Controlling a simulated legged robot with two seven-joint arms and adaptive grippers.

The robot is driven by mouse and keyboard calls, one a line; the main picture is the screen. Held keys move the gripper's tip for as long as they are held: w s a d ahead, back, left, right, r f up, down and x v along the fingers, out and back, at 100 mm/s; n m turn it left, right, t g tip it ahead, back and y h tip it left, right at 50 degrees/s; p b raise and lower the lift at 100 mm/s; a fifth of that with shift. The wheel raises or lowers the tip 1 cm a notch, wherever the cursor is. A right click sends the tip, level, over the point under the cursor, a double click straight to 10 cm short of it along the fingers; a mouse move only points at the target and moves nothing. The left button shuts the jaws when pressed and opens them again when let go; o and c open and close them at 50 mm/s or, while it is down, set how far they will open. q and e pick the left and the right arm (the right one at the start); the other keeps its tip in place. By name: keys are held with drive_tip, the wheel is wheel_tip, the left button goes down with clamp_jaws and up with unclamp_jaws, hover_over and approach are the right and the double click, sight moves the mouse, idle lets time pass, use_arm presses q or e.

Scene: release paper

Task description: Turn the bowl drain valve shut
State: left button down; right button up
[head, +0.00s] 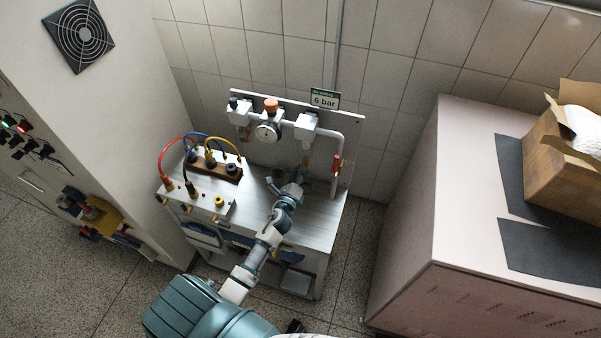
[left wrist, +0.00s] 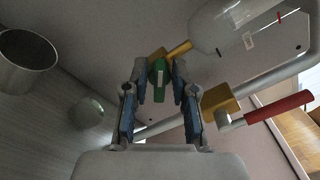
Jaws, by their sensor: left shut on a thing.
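The bowl drain valve shows in the left wrist view as a green handle (left wrist: 159,84) beside a yellow brass stem (left wrist: 178,52). The stem runs to a clear bowl (left wrist: 222,24) at the upper right. My left gripper (left wrist: 160,72) has its blue-grey fingers on either side of the green handle and is shut on it. In the head view my left gripper (head: 298,174) is under the right end of the white air unit (head: 306,128), and the valve is too small or hidden to make out there. My right gripper is not in view.
A red-handled valve (head: 336,160) sits on the pipe just right of my gripper; its red handle (left wrist: 280,108) also shows in the left wrist view. A metal cup (left wrist: 25,62) is at the left wrist view's left.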

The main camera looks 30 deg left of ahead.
use_arm(q)
drive_tip(key=shift+s+a+f+n, duration=0.1)
drive_tip(key=shift+f+n, duration=0.05)
drive_tip(key=shift+n, duration=1.15)
drive_tip(key=shift+w+a+f+n, duration=0.1)
drive_tip(key=shift+f+n, duration=0.1)
drive_tip(key=shift+n, duration=1.1)
drive_tip(key=shift+s+f+n, duration=0.1)
drive_tip(key=shift+f+n, duration=0.05)
drive_tip(key=shift+n, duration=1.15)
drive_tip(key=shift+f+n, duration=0.1)
drive_tip(key=shift+n, duration=0.2)
drive_tip(key=c, duration=1.2)
unclamp_jaws()
drive_tip(key=shift+s, duration=0.1)
drive_tip(key=v, duration=1.1)
drive_tip(key=shift+s, duration=0.35)
